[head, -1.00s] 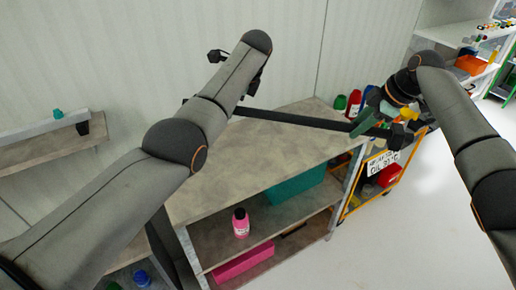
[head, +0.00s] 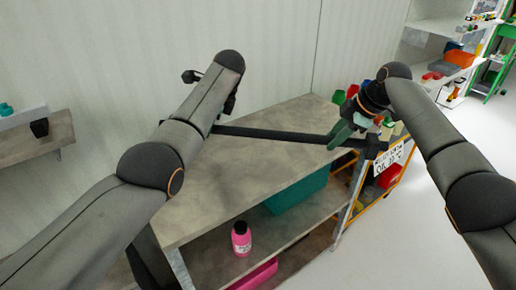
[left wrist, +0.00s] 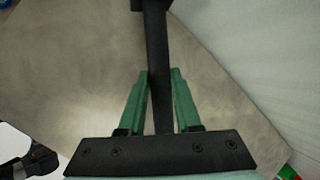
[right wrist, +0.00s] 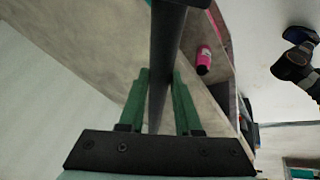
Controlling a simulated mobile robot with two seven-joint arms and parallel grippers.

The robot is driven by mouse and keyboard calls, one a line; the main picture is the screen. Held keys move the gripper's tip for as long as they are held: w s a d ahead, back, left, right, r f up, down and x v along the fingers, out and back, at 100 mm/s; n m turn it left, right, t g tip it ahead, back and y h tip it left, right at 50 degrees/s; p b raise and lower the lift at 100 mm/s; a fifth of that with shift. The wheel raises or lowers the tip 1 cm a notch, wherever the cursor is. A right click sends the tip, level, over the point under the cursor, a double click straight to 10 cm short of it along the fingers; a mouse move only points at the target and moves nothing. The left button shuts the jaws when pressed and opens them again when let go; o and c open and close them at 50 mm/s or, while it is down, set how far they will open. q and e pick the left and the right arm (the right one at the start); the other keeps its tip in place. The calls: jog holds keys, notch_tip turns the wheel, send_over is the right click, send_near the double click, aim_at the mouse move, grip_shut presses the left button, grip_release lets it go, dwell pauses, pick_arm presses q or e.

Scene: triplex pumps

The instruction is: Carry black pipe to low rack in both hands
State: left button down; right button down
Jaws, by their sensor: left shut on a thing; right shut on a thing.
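The black pipe (head: 275,134) spans between my two grippers, above the grey table top. In the head view it runs from the left arm to a dark end fitting at the right. My right gripper (head: 345,133) has green fingers shut on the pipe near that end. My left gripper is hidden behind its own arm in the head view. In the left wrist view my left gripper (left wrist: 160,88) has its green fingers on both sides of the pipe (left wrist: 155,45). In the right wrist view my right gripper (right wrist: 160,85) likewise closes around the pipe (right wrist: 166,40). No low rack can be clearly identified.
The table (head: 225,195) has a lower shelf with a pink bottle (head: 241,239) and a teal bin (head: 298,192). A yellow-framed cart with a sign (head: 388,160) stands at the right. A wall shelf (head: 35,143) is at left. White floor lies open at right.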

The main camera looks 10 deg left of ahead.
pick_arm(q)
jog(key=shift+w, duration=0.1)
pick_arm(e)
jog(key=shift+w+a, duration=0.1)
pick_arm(q)
jog(key=shift+r, duration=0.1)
jog(key=shift+f, duration=0.25)
pick_arm(e)
jog(key=shift+f, duration=0.2)
